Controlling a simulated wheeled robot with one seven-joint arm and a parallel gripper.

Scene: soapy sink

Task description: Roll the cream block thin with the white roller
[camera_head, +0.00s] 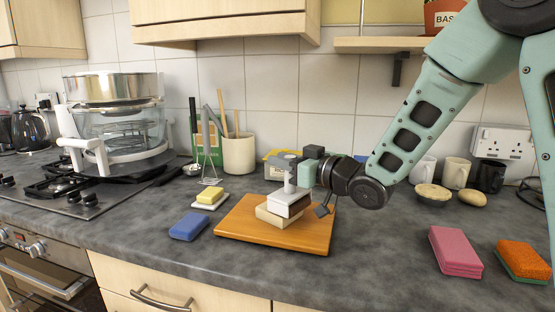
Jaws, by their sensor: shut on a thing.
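The cream block (275,218) lies on an orange-brown wooden board (240,215) on the counter. The white roller (286,202) is directly above it, with a pale upright handle (289,180) and a dark side. The roller looks to be on or just over the block's top; I cannot tell if they touch. My gripper (289,166) comes in from the right and is shut on the top of the roller's handle. The roller hides part of the block's top.
A blue sponge (189,226) and a yellow block on a white dish (209,199) are left of the board. Pink (455,251) and orange-green (524,261) sponges lie at right. A utensil pot (239,155), bowl (433,193) and mugs (455,173) stand behind. Counter between board and pink sponge is clear.

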